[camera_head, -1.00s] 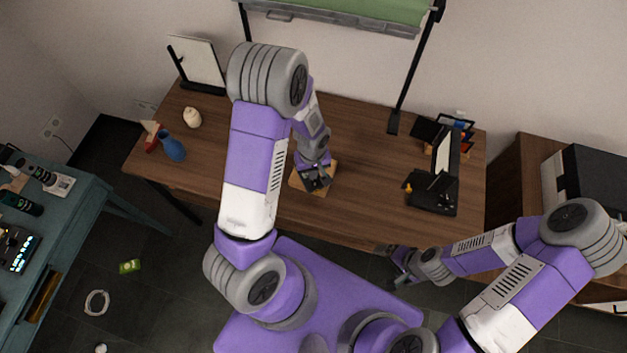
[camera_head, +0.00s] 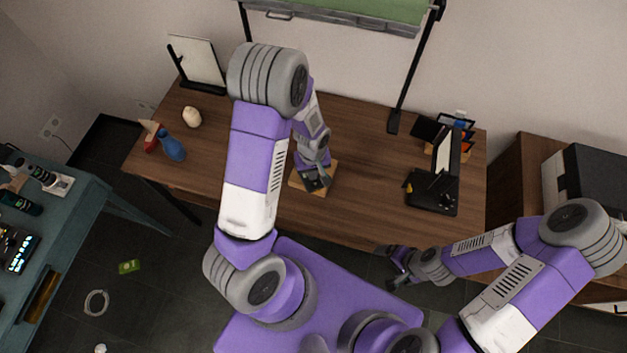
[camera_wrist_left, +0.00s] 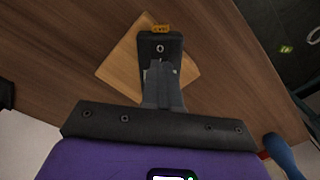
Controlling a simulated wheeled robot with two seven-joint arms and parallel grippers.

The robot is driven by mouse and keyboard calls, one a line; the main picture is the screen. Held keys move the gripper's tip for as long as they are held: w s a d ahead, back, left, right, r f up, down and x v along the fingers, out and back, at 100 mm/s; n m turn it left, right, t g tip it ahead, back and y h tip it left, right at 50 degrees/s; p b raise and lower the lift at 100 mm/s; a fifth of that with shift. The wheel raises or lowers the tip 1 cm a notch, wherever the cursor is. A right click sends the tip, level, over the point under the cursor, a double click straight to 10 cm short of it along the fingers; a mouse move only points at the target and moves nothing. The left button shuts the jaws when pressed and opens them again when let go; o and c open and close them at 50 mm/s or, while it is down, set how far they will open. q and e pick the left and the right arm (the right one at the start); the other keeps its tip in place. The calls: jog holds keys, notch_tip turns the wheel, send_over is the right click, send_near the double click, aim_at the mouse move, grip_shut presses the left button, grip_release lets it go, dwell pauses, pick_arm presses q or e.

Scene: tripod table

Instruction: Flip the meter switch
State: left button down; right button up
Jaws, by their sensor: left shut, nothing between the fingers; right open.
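In the head view the board (camera_head: 329,181) is partly hidden beneath my left gripper (camera_head: 317,174). The switch is not clearly visible. My right gripper (camera_head: 391,266) is open and empty, in front of the table's front edge.
The brown table (camera_head: 355,140) is clear around the board. A blue vase (camera_head: 172,148) and a white ornament (camera_head: 191,117) stand at its left. A black stand with a pad (camera_head: 432,192) sits at its right. A teal bench (camera_head: 95,196) is at far left.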

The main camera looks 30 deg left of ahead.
pick_arm(q)
jog(key=shift+f+b, duration=0.6)
jog(key=shift+f, duration=0.1)
dwell(0.3)
jog(key=shift+r+p, duration=2.8)
jog(key=shift+r, duration=0.8)
jog(key=shift+f, duration=0.1)
